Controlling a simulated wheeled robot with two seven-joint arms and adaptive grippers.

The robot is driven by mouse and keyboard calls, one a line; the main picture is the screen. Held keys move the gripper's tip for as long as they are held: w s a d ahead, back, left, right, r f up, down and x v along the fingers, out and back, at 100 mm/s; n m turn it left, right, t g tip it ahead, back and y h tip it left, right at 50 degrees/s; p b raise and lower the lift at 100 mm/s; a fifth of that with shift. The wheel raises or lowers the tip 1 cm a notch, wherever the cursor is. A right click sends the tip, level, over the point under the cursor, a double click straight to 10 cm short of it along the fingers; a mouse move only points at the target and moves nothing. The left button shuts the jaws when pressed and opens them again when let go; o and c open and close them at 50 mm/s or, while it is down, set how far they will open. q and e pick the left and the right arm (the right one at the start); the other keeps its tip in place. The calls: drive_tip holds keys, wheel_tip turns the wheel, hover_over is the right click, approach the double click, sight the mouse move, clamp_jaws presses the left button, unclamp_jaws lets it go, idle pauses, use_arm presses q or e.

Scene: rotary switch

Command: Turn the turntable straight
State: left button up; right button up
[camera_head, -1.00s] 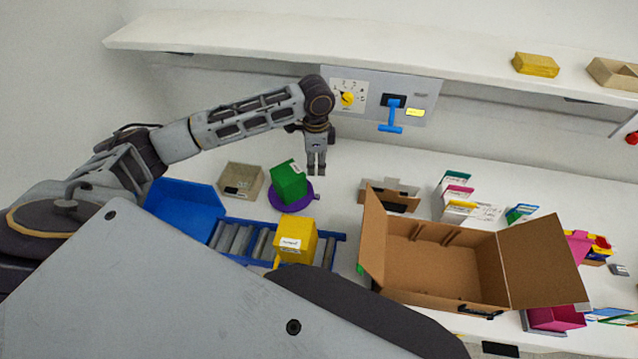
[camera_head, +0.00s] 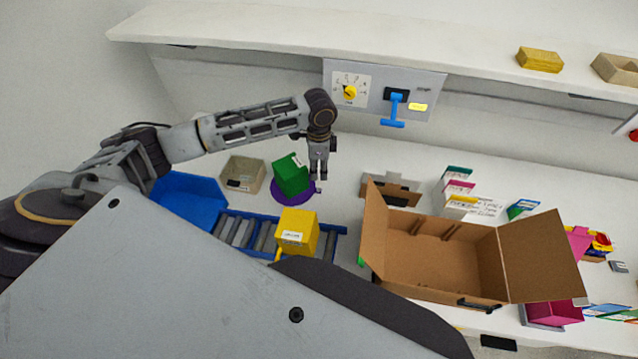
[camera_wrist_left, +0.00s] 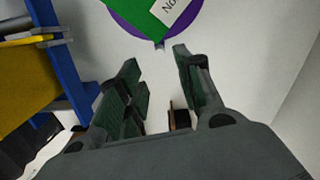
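The purple turntable (camera_head: 290,202) is a round disc on the table and carries a green box (camera_head: 290,176) with a white label. A small knob (camera_head: 318,190) sticks out from its right edge. In the left wrist view the purple rim (camera_wrist_left: 122,20) and the green box (camera_wrist_left: 148,12) show at the top, and the small knob (camera_wrist_left: 160,45) lies just beyond the gap between the fingertips. My left gripper (camera_head: 319,177) points down at the right of the turntable, close above the knob. Its fingers (camera_wrist_left: 157,57) are apart and empty. My right gripper is not in view.
A yellow box (camera_head: 297,232) sits on the roller conveyor (camera_head: 240,232) in front. A tan tray (camera_head: 243,175) stands left of the turntable, an open cardboard box (camera_head: 440,260) at right. A switch panel (camera_head: 436,85) with yellow dial stands behind.

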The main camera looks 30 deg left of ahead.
sight(319, 184)
use_arm(q)
drive_tip(key=shift+f+p, duration=0.3)
drive_tip(key=shift+f, duration=4.1)
clamp_jaws()
